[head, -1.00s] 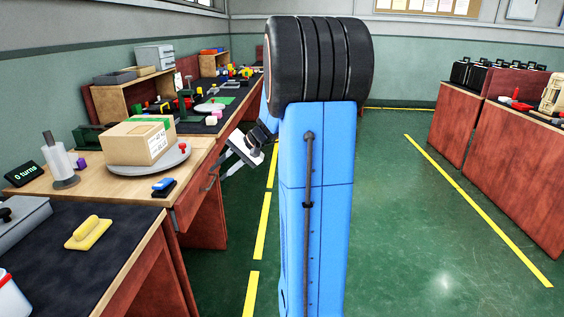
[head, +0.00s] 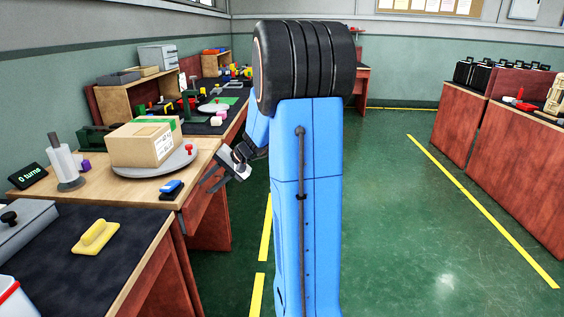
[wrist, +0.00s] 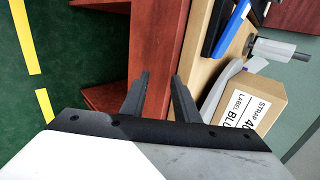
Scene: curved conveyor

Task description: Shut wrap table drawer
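The wrap table (head: 125,187) stands at left, with a light wood top and red-brown sides. Its drawer front (head: 196,202) lies under the table's front edge, partly hidden by my gripper in the head view. A red-brown panel beside the tabletop edge in the wrist view (wrist: 157,35) appears to be this drawer front. I cannot tell how far out the drawer is. My gripper (head: 212,182) is at the table's front edge, close to the drawer front. Its two fingers stand apart in the wrist view (wrist: 160,88), with nothing visible between them, pointing at the panel. Contact cannot be told.
A carton (head: 143,146) sits on a grey turntable (head: 160,168) on the wrap table. A blue and black tool (head: 171,187) lies near its front edge. Green floor (head: 410,220) is free at right.

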